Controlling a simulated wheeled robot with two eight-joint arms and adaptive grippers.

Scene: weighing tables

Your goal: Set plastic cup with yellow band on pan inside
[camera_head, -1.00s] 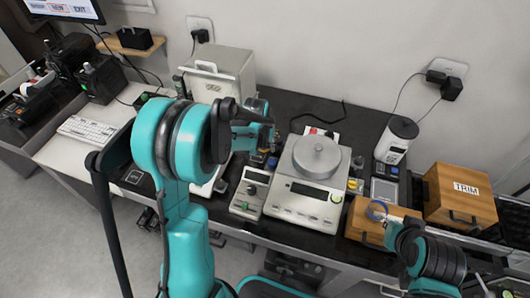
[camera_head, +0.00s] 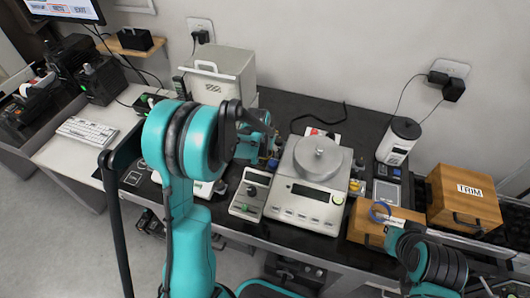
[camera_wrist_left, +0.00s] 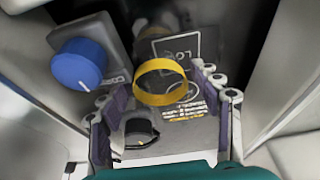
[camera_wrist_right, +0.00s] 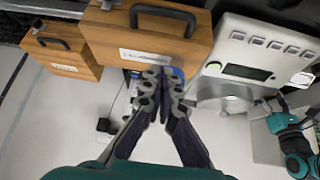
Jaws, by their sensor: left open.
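A clear plastic cup with a yellow band (camera_wrist_left: 160,82) shows in the left wrist view, between the spread fingers of my left gripper (camera_wrist_left: 158,100). The gripper is open, and I cannot tell whether a finger touches the cup. In the head view the left forearm hides the cup and fingertips, in front of the white draft-shield box (camera_head: 222,75). The pan inside that box is not clearly visible.
A balance with a round pan (camera_head: 318,155) stands mid-table. A control box (camera_head: 250,192) is left of it. Wooden drawer boxes, one marked TRIM (camera_head: 462,195), and a white canister (camera_head: 397,142) stand at the right. A blue knob (camera_wrist_left: 78,65) is close to the left gripper.

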